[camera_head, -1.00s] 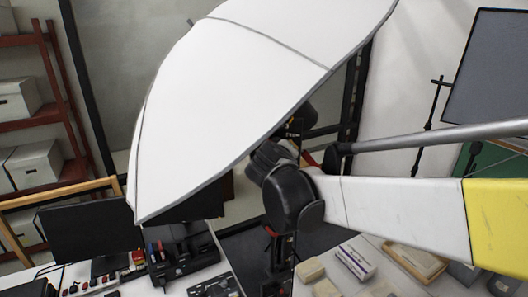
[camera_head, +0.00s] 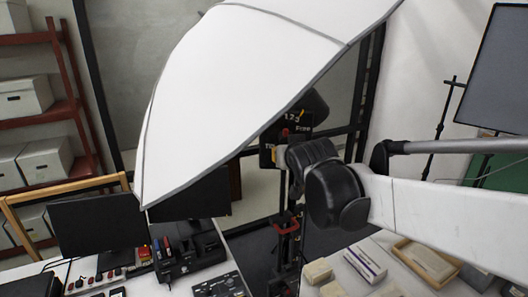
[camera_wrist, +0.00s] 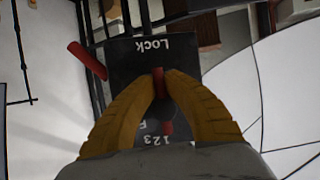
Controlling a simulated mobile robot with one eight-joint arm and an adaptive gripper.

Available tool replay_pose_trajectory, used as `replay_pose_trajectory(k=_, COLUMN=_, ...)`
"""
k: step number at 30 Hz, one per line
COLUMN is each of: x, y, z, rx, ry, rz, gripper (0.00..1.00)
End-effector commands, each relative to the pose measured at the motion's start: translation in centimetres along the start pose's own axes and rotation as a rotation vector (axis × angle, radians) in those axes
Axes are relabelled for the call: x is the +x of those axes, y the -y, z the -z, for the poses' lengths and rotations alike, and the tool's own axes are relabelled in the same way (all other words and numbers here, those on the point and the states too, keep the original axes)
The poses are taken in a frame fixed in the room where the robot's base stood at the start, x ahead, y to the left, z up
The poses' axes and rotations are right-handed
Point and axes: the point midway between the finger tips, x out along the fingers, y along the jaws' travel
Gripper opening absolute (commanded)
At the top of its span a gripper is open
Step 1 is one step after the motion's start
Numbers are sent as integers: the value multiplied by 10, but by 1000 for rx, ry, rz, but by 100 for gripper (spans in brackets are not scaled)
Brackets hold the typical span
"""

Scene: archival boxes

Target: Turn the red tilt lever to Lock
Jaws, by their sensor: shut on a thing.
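In the wrist view, the yellow fingers of my gripper (camera_wrist: 160,82) are closed around a red lever (camera_wrist: 158,75), whose end shows between the fingertips. Behind it is a dark plate (camera_wrist: 123,60). The word Lock stands upside down above the fingertips, and 123 with part of another word shows below, between the fingers. The lever's pivot is hidden. In the head view, a black plate marked 123 and Free (camera_head: 297,118) shows below the white umbrella's edge. My black wrist covers the gripper there.
A large white umbrella (camera_head: 235,90) hangs close over the plate's left. Another red handle (camera_wrist: 87,60) stands left of the plate in the wrist view. A monitor (camera_head: 95,230), a black device (camera_head: 185,255) and small boxes (camera_head: 365,262) stand on the tables below.

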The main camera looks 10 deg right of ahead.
Motion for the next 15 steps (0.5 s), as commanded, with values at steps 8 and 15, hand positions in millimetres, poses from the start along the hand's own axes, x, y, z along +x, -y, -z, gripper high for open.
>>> replay_pose_trajectory(k=8, x=0, y=2, z=0, rx=41, ry=-9, rz=17, gripper=0)
replay_pose_trajectory(k=15, x=0, y=2, z=0, rx=43, ry=-9, rz=18, gripper=0)
